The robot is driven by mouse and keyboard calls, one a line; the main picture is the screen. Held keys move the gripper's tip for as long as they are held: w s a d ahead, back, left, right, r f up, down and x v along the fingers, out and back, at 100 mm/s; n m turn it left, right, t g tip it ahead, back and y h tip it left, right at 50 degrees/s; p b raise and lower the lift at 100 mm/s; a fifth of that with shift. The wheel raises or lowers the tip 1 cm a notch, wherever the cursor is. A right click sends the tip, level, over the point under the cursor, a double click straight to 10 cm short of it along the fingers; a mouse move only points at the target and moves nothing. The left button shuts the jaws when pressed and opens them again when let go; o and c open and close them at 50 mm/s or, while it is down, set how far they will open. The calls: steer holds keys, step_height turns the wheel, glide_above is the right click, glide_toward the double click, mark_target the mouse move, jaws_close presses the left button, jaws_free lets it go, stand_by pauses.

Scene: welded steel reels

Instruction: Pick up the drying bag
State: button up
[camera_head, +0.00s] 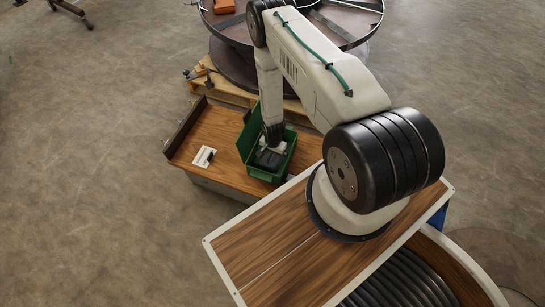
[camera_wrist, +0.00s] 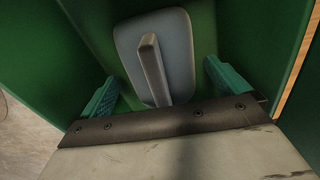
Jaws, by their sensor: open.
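A grey, rounded flat piece with a raised upright ridge, which looks like the drying bag (camera_wrist: 178,50), lies in a green bin (camera_wrist: 90,38). In the wrist view my gripper (camera_wrist: 163,88) is open, with one teal finger on each side of the ridge and a visible gap to both. Whether the fingertips are level with the ridge I cannot tell. In the head view my gripper (camera_head: 268,158) reaches down into the green bin (camera_head: 248,133). The bag cannot be made out there behind my gripper.
The bin stands on a wooden bench top (camera_head: 217,135) with a dark raised edge (camera_head: 185,125) at its left. A small white plate with a dark part (camera_head: 204,157) lies left of the bin. A large steel reel (camera_head: 225,32) stands behind, by a wooden pallet (camera_head: 232,92).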

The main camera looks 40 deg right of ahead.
steer(key=shift+f, duration=0.1)
steer(key=shift+c, duration=0.3)
steer(key=c, duration=1)
steer(key=shift+c, duration=0.4)
